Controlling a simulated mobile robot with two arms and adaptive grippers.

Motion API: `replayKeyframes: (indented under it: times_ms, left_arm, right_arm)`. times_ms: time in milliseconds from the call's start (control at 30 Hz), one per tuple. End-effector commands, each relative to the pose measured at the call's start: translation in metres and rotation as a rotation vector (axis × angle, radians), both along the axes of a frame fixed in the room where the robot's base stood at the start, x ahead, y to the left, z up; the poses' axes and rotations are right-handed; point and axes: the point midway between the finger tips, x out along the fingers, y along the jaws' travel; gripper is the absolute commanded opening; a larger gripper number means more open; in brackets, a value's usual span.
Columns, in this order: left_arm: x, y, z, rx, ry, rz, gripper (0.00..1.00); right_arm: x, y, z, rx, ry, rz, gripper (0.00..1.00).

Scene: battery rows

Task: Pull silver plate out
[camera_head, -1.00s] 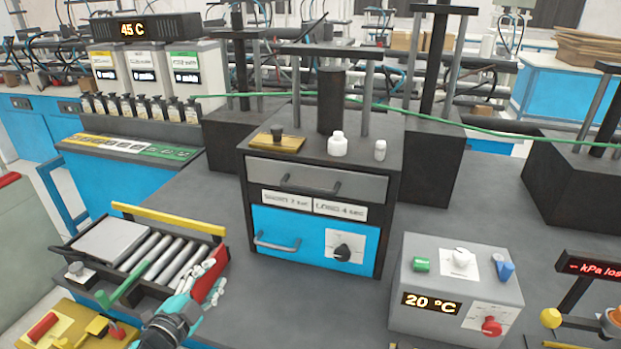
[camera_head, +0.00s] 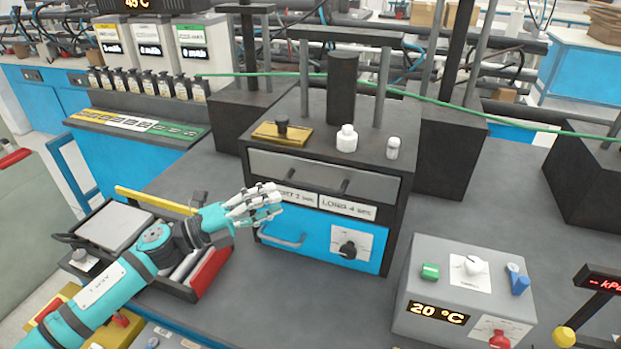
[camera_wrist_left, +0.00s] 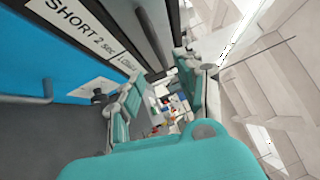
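My left gripper (camera_head: 276,200) is in front of the cabinet, just below and left of that handle, over the left label in the picture. Its fingers look spread and empty; the left wrist view shows a gap between them (camera_wrist_left: 165,100). I cannot tell whether the fingertips touch the cabinet. My right gripper is not in view.
Below the plate is a blue drawer (camera_head: 320,232) with its own handle and a black knob (camera_head: 347,250). A white bottle (camera_head: 347,139) and a brass-coloured block (camera_head: 281,134) stand on the cabinet. A grey control box (camera_head: 465,290) stands at right. The tabletop between is clear.

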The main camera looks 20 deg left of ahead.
Motion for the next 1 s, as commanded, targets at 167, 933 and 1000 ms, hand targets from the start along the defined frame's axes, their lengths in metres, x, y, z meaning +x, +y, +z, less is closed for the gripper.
replayKeyframes:
  times_ms: [167, 933, 1000]
  left_arm:
    - [0.027, -0.03, 0.012, -0.002, -0.003, -0.001, 0.36]
    - [0.062, -0.068, 0.012, 0.0, 0.0, 0.0, 0.3]
    - [0.062, -0.068, 0.012, 0.0, 0.0, 0.0, 0.21]
  right_arm:
    - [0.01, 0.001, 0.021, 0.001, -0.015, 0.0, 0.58]
    - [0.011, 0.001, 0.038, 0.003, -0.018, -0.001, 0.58]
    - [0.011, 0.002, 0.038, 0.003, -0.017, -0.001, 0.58]
